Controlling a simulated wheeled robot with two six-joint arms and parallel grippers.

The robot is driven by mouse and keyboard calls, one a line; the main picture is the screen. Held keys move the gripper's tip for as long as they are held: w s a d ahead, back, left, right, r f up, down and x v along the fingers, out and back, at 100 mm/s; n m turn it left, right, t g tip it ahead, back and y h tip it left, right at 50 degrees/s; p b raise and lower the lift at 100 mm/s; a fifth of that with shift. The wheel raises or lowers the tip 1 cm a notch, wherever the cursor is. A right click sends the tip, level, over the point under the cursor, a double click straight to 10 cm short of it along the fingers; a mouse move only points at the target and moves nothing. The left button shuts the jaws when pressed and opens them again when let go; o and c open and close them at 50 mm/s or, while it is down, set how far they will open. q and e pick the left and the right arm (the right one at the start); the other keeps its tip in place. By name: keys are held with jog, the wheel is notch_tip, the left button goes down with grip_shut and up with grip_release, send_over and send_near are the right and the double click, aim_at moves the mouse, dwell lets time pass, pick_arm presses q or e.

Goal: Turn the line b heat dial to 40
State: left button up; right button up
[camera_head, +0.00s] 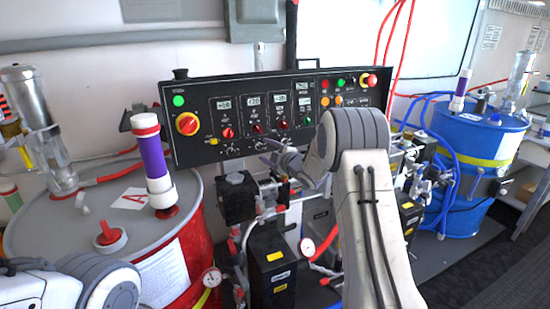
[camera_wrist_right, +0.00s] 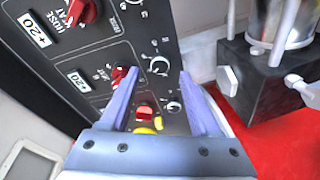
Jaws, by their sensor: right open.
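The black control panel (camera_head: 180,98) carries a row of red dials under small displays in the head view. The middle red dial (camera_head: 257,129), which I take for line b heat, has a display that seems to read +20. In the right wrist view this dial (camera_wrist_right: 122,78) is beside the left fingertip, partly covered by that finger, beside a +20 display (camera_wrist_right: 77,80). In the head view the right gripper (camera_head: 272,152) is small, just below the panel. The dial's pointer is too small to read.
A hose heat dial (camera_wrist_right: 83,11) sits at the top of the right wrist view. A red dial (camera_wrist_right: 146,110) shows between the fingers. A black block (camera_wrist_right: 262,90) with metal fittings stands to the right. A red drum (camera_head: 205,250) stands left in the head view.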

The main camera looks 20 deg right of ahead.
jog(key=b+v, duration=0.1)
jog(key=v, duration=0.6)
jog(key=shift+s, duration=0.25)
